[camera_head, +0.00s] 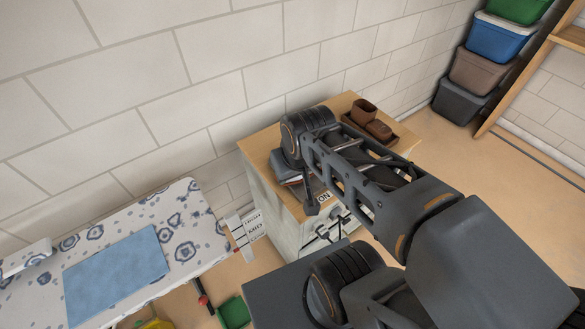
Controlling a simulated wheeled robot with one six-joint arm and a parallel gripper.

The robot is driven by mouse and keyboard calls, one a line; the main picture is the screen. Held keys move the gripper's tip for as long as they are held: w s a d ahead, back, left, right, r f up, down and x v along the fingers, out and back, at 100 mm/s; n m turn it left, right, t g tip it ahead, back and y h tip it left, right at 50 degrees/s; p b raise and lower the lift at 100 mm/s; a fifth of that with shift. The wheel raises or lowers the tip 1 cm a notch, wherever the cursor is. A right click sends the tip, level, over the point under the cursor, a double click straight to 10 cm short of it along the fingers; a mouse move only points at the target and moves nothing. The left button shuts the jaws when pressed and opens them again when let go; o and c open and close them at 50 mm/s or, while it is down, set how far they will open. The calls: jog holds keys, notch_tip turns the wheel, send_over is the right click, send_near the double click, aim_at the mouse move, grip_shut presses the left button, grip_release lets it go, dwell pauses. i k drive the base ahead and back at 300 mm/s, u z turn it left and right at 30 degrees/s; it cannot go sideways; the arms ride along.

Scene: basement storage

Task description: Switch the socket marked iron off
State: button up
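A white label (323,198) on the front of the wooden-topped cabinet shows the letters "ON"; my arm covers part of it, so I cannot read the whole word. Below it, dark plugs and cables (327,233) show on the pale cabinet front. The socket switch itself cannot be made out, nor whether it is on or off. My arm reaches over the cabinet from the lower right. A narrow dark part of my gripper (311,206) hangs just left of the label. Its fingertips are not clear, and I cannot tell whether it touches anything.
The cabinet top (345,106) bears brown containers on a tray. A floral ironing board (190,225) with a blue cloth (118,271) stands at left. Small white labelled plates (247,228) sit between board and cabinet. Stacked bins (478,70) and a wooden frame stand back right. Floor there is clear.

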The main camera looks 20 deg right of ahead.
aim_at(345, 221)
jog(key=u, duration=0.15)
jog(key=k, duration=0.5)
jog(key=z, duration=0.1)
